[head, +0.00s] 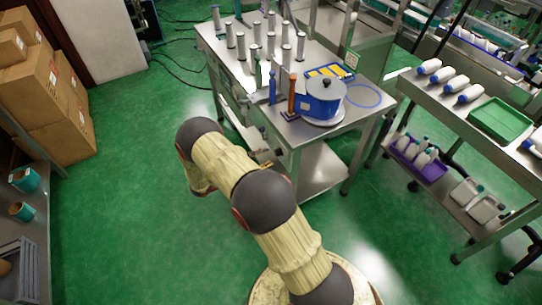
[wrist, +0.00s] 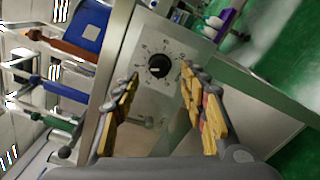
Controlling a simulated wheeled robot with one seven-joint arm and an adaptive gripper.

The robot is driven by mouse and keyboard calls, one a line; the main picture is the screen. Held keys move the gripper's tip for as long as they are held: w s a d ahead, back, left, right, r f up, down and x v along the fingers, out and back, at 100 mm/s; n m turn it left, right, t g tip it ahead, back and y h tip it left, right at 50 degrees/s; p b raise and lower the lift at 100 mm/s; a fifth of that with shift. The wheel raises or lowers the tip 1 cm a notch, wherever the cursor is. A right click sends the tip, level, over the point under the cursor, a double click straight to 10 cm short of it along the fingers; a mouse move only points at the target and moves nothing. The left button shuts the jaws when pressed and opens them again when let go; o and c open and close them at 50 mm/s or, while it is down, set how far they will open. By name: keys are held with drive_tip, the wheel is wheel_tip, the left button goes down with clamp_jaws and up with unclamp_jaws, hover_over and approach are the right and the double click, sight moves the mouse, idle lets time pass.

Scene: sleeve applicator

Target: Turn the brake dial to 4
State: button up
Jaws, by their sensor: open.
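The brake dial (wrist: 160,66) is a round black knob on a pale metal panel, with small marks printed around it, in the upper middle of the wrist view. The numbers are too small to read, so I cannot tell its setting. My gripper (wrist: 160,80) is open, with one yellow-padded finger on each side of the dial in the picture. Clear panel shows between each finger and the knob, and neither finger appears to touch it. In the head view my arm hides the dial and most of the gripper.
The steel applicator table (head: 226,85) carries a blue-and-white reel (head: 322,108), an orange post (head: 292,92) and several upright cylinders. A steel cart (head: 455,108) with bottles and a green tray (head: 502,120) stands at right. Cardboard boxes (head: 45,95) are at left. Green floor between is clear.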

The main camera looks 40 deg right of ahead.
drive_tip(key=v, duration=0.7)
drive_tip(key=shift+a, duration=0.4)
drive_tip(key=shift+w+f, duration=0.1)
drive_tip(key=s+a+f+n+g+y, duration=0.2)
drive_tip(key=s+f+y, duration=0.1)
drive_tip(key=s+f, duration=0.3)
drive_tip(key=s+a+r+g+y, duration=0.1)
drive_tip(key=s+a+r+y, duration=0.2)
drive_tip(key=s+r+y, duration=0.15)
drive_tip(key=s+a+r+m+t+y, duration=0.1)
drive_tip(key=s+a+r+t+y, duration=0.2)
drive_tip(key=r, duration=0.4)
drive_tip(key=s+a+r+m+y+p, duration=0.1)
drive_tip(key=s+a+r+y, duration=0.15)
drive_tip(key=a+r, duration=0.35)
drive_tip(key=s+a+r+m+t+y, duration=0.1)
drive_tip(key=a+r+t+y, duration=0.15)
drive_tip(key=r, duration=0.55)
drive_tip(key=s+a+r+m+t+y, duration=0.1)
drive_tip(key=s+r+t, duration=0.2)
drive_tip(key=r, duration=0.6)
drive_tip(key=s+a+r+t+y+p, duration=0.1)
drive_tip(key=s+r+t, duration=0.3)
drive_tip(key=r, duration=0.5)
drive_tip(key=shift+a+m, duration=0.4)
drive_tip(key=shift+a, duration=0.2)
